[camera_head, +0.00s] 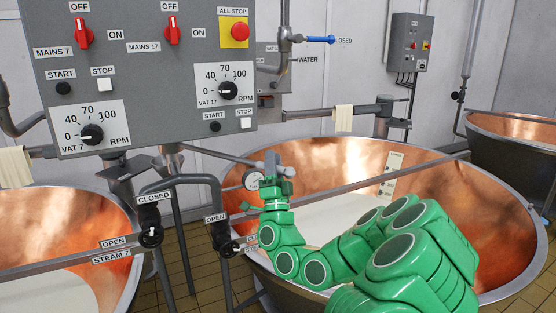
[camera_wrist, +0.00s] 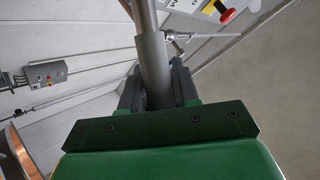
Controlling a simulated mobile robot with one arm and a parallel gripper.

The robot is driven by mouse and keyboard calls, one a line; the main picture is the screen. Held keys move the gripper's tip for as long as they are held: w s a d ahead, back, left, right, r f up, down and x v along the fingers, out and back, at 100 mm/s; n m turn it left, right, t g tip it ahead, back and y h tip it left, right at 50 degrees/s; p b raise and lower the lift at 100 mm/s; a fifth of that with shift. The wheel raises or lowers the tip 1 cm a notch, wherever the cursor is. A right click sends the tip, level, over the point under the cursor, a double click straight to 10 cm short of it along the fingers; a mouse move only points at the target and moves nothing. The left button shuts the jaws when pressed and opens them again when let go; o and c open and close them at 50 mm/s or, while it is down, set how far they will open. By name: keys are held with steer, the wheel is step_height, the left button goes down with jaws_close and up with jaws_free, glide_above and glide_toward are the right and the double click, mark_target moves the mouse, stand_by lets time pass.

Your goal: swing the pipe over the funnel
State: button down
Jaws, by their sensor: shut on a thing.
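My green arm reaches in from the lower right, and my gripper (camera_head: 272,180) is at the pipe's right end. In the wrist view a grey upright tube (camera_wrist: 153,65) stands between the dark fingers of my gripper (camera_wrist: 157,90), which are shut on it. The green gripper body hides the tube's lower part.
The middle vat (camera_head: 430,175) holds pale liquid, with a bar across its top. Another copper vat (camera_head: 75,215) stands at left. The control panel (camera_head: 150,75) hangs at upper left. Steam valves (camera_head: 150,237) stand between the vats.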

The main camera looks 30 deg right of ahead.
steer(key=shift+s+a+h, duration=0.25)
steer(key=shift+a, duration=0.2)
steer(key=shift+s+a+h, duration=0.25)
steer(key=shift+a, duration=0.2)
steer(key=c, duration=0.9)
jaws_free()
steer(key=shift+d, duration=0.15)
